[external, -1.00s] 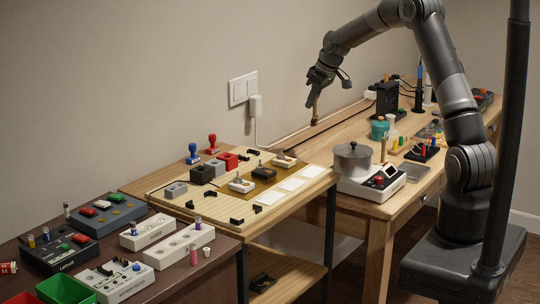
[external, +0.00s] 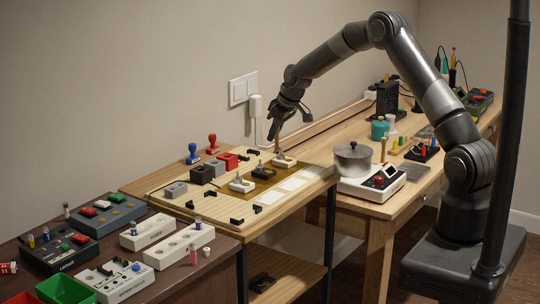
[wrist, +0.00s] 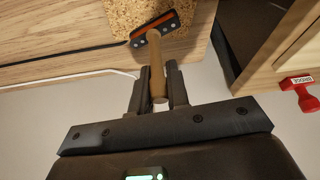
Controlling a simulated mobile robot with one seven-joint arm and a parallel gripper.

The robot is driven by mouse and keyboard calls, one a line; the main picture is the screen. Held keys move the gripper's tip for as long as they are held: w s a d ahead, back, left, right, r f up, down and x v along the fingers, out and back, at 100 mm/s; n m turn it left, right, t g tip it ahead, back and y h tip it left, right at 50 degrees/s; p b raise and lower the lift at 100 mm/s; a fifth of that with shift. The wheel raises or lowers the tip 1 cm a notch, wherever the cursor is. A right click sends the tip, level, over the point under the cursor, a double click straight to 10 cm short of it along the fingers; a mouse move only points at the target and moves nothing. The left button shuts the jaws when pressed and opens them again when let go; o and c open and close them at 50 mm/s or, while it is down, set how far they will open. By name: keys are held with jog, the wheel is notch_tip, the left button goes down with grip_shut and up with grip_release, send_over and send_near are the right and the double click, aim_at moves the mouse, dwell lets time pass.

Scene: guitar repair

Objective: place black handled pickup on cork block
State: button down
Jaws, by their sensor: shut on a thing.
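My gripper (wrist: 157,80) is shut on the tan wooden handle (wrist: 156,52) of the pickup. At the handle's far end is the pickup's black bar with an orange strip (wrist: 158,27). The bar overlaps the speckled cork (wrist: 125,12) at the top of the wrist view; I cannot tell whether they touch. In the external view my gripper (external: 275,138) points down behind the light table, with the handle partly hidden below it. I cannot make out the cork in the external view.
A red stamp (wrist: 300,92) stands on the table at right, across a dark gap from the wooden bench (wrist: 45,35). A black cable crosses the bench. A silver pot (external: 353,160) stands on a white device. Switches and fixtures crowd the light table (external: 225,222).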

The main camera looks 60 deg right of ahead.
jog(key=shift+f, duration=0.4)
jog(key=shift+f, duration=0.15)
jog(key=c, duration=1.4)
grip_release()
